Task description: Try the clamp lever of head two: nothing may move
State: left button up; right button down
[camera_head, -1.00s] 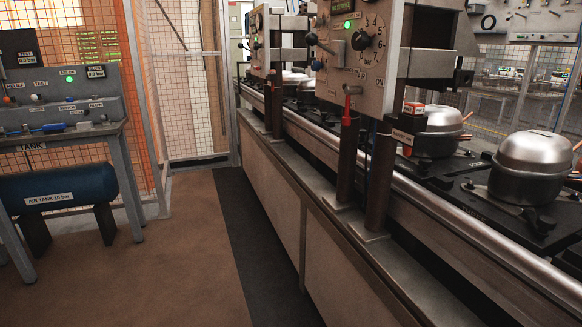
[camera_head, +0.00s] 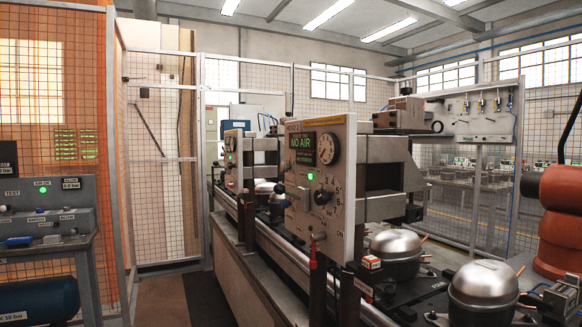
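The nearer test head (camera_head: 320,185) stands over the line, its grey panel facing left. Its green display reads "NO AIR", with a round gauge above right, a green lamp and a black selector knob. A black-knobbed lever (camera_head: 287,189) juts from the panel's left side. A small lever (camera_head: 317,238) sits at the panel's bottom. I cannot read which one is the clamp lever. Neither of my grippers is in view.
Silver compressors (camera_head: 396,254) sit on the line beneath and right of the nearer head. A control bench (camera_head: 45,225) with a blue air tank (camera_head: 40,298) stands left. An orange machine shape (camera_head: 560,210) is at the right edge. An aisle (camera_head: 160,300) runs between bench and line.

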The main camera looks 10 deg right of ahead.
aim_at(279, 189)
jog(key=i+j+z, duration=0.4)
jog(key=j, duration=0.2)
jog(key=j+z, duration=0.2)
jog(key=j, duration=0.15)
jog(key=i+j+z, duration=0.25)
jog(key=k+j, duration=0.1)
